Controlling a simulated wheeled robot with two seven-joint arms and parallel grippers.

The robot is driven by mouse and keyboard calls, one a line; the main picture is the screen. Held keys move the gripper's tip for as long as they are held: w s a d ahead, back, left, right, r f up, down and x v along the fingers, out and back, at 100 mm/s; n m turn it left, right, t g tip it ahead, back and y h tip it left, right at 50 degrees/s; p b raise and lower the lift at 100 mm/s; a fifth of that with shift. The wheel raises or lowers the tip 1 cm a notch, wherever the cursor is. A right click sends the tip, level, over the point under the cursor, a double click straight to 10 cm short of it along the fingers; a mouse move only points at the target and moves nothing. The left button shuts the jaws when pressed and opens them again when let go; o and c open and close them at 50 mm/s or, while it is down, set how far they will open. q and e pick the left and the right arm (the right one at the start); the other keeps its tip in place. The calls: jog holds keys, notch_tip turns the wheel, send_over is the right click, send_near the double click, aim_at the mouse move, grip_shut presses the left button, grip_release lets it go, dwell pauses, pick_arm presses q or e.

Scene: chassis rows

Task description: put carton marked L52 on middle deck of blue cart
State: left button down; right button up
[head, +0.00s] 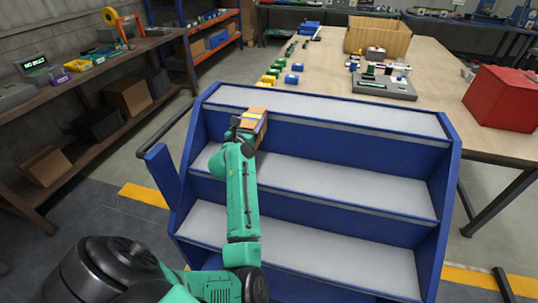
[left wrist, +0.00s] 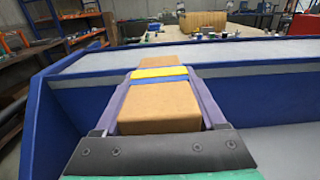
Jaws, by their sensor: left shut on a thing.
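The blue cart (head: 447,180) has three grey decks: top (head: 330,108), middle (head: 340,183) and bottom (head: 320,252). My left gripper (head: 250,124) is shut on a brown carton (head: 258,117) at the left end of the cart, in front of the top deck's edge and over the back of the middle deck. In the left wrist view the carton (left wrist: 160,108) sits between the two fingers (left wrist: 160,95), with a yellow and blue band across it. No L52 marking is readable. I cannot tell whether the carton touches the deck. My right gripper is not in view.
The middle and bottom decks look empty to the right of my arm. Behind the cart, a wooden table (head: 430,60) holds a red box (head: 503,98), an open cardboard box (head: 378,38) and small parts. A dark shelf unit (head: 100,72) stands at left.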

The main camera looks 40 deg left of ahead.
pick_arm(q)
notch_tip(320, 180, down, 13)
jog(key=b, duration=0.2)
jog(key=shift+s+b, duration=0.1)
jog(key=shift+b, duration=0.25)
grip_release()
jog(key=v, duration=1.2)
